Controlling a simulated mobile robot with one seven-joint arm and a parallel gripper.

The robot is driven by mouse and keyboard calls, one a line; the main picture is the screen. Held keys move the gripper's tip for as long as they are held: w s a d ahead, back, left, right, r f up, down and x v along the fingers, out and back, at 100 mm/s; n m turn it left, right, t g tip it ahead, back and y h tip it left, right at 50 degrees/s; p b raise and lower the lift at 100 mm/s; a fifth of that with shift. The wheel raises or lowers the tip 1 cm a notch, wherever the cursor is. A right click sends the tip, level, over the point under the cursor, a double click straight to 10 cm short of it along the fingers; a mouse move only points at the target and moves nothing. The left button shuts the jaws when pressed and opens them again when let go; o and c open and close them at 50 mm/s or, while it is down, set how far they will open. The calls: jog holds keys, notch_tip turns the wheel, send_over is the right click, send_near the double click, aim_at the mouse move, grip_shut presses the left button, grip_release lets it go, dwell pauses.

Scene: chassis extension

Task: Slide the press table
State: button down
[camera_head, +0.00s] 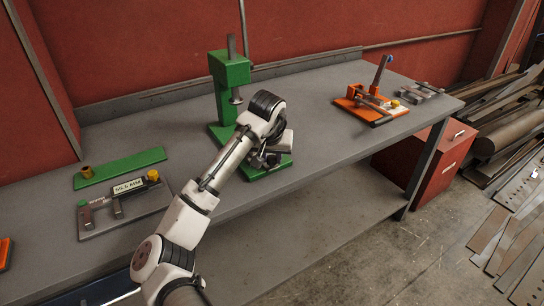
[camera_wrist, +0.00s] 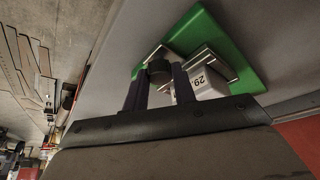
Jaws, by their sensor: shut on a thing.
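The green press (camera_head: 229,75) stands on the workbench at the back centre, with a metal ram above its green base. The base shows in the wrist view (camera_wrist: 203,30). On it are silver rails (camera_wrist: 212,60) and a pale block marked with a number like 29 (camera_wrist: 207,84), which seems to be part of the press table. My gripper (camera_wrist: 159,82) is shut on a dark round knob (camera_wrist: 159,69) at the near side of the table. In the head view my arm and wrist hide most of the table and the knob.
The grey workbench (camera_head: 320,125) has an orange fixture (camera_head: 368,108) at the right and a green strip (camera_head: 120,167) and a metal plate with a gauge (camera_head: 122,205) at the left. A red cabinet (camera_head: 445,165) stands under the right end.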

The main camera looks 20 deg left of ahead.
jog(key=shift+s+d+f, duration=0.1)
jog(key=shift+d+f, duration=0.05)
jog(key=c, duration=1.1)
grip_release()
jog(key=shift+c, duration=0.2)
jog(key=b+v, duration=0.1)
jog(key=v, duration=1.3)
jog(key=shift+b, duration=0.3)
